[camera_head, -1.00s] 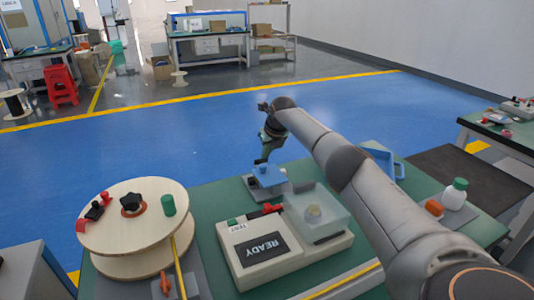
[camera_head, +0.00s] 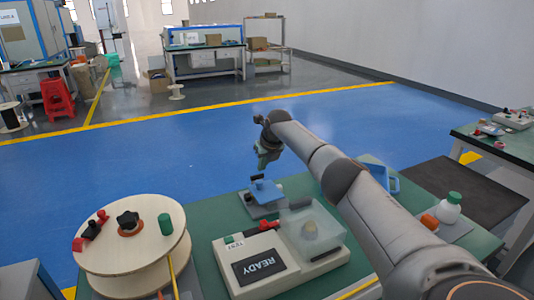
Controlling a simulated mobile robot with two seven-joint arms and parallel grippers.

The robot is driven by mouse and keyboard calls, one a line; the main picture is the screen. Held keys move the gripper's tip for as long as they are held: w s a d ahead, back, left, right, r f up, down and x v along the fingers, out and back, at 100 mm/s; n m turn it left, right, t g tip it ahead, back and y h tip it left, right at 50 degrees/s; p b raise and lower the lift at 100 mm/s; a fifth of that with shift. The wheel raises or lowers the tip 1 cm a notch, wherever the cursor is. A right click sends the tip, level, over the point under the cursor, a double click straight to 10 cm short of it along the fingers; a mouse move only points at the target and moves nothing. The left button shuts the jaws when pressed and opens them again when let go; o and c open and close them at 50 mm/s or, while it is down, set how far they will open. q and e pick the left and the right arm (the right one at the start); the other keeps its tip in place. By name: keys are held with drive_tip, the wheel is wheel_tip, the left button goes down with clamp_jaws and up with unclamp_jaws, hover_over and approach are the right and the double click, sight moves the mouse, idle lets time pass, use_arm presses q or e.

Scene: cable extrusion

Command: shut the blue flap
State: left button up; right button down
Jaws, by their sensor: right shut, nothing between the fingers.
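The blue flap (camera_head: 267,192) sits on a small grey fixture (camera_head: 255,210) near the far edge of the green table. It looks tilted, but its exact angle is too small to tell. My right gripper (camera_head: 257,177) reaches in from the right and points down just above the flap's far side. It is shut and empty. I cannot tell whether its fingertips touch the flap. My left gripper is out of view.
A tester box (camera_head: 260,266) marked READY with a clear cover (camera_head: 312,232) stands in front of the fixture. A wooden spool (camera_head: 145,250) stands at left.

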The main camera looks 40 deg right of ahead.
drive_tip(key=v, duration=1.2)
drive_tip(key=shift+r, duration=0.2)
drive_tip(key=shift+s, duration=0.15)
